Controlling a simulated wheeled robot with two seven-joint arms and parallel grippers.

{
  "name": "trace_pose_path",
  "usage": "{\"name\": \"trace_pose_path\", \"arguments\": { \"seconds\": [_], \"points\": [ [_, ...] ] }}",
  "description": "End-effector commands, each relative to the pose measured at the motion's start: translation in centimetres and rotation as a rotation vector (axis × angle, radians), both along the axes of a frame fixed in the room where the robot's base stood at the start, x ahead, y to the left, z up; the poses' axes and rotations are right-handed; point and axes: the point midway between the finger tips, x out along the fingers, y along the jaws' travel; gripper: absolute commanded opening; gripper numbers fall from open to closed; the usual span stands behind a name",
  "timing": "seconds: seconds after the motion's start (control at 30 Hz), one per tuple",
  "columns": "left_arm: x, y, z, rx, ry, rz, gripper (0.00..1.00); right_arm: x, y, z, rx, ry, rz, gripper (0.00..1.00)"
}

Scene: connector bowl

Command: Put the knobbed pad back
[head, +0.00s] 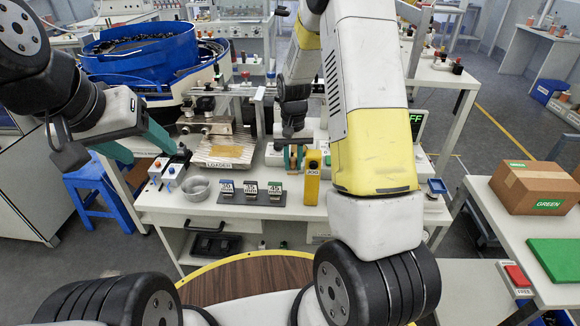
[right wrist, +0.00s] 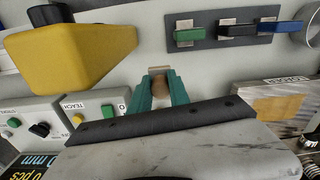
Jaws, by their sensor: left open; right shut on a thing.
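My right gripper (head: 293,158) is over the workbench, left of the yellow post. In the right wrist view its teal fingers (right wrist: 160,92) are shut on a small brown, rounded piece (right wrist: 159,86). A small pale plate (right wrist: 159,70) shows just beyond the piece; I cannot tell whether the two are joined. The brown piece may be the knob of the knobbed pad, but most of it is hidden between the fingers. My left gripper (head: 150,152) is open and empty above the left end of the bench, near a white button box (head: 166,175).
A dark holder (head: 250,199) carries blue, black and green tabbed blocks. A metal bowl (head: 196,188) stands left of it. The yellow post (head: 312,180) stands close to the right gripper. The loader (head: 226,162) and blue feeder bowl (head: 140,55) are behind. A carton (head: 535,190) sits at right.

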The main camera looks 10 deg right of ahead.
Motion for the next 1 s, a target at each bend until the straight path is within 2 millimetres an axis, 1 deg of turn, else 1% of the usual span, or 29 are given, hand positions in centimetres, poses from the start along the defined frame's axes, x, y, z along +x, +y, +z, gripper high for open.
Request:
{"name": "trace_pose_path", "arguments": {
  "seconds": [0.03, 0.1, 0.27, 0.5, 0.87, 0.9, 1.0],
  "points": [
    [0.0, 0.0, 0.0, 0.0, 0.0, 0.0, 0.63, -0.1, 0.0, -1.0, -0.001, 0.002, 0.0, 0.0],
    [0.0, 0.0, 0.0, 0.0, 0.0, 0.0, 0.63, 0.0, 0.0, -1.9, 0.0, 0.001, 0.0, 0.0],
    [0.0, 0.0, 0.0, 0.0, 0.0, 0.0, 0.63, 0.0, 0.0, -3.0, 0.0, 0.0, 0.001, 0.0],
    [0.0, 0.0, 0.0, 0.0, 0.0, 0.0, 0.63, 0.0, 0.0, -6.1, 0.0, 0.001, 0.001, 0.0],
    [0.0, 0.0, 0.0, 0.0, 0.0, 0.0, 0.63, 0.0, 0.0, -6.5, 0.0, -0.001, 0.001, 0.0],
    [0.0, 0.0, 0.0, 0.0, 0.0, 0.0, 0.63, 0.1, 0.0, -6.6, 0.0, -0.002, 0.001, 0.26],
    [0.0, 0.0, 0.0, 0.0, 0.0, 0.0, 0.63, 0.0, 0.0, -6.5, 0.0, -0.002, 0.001, 0.44]
  ]
}}
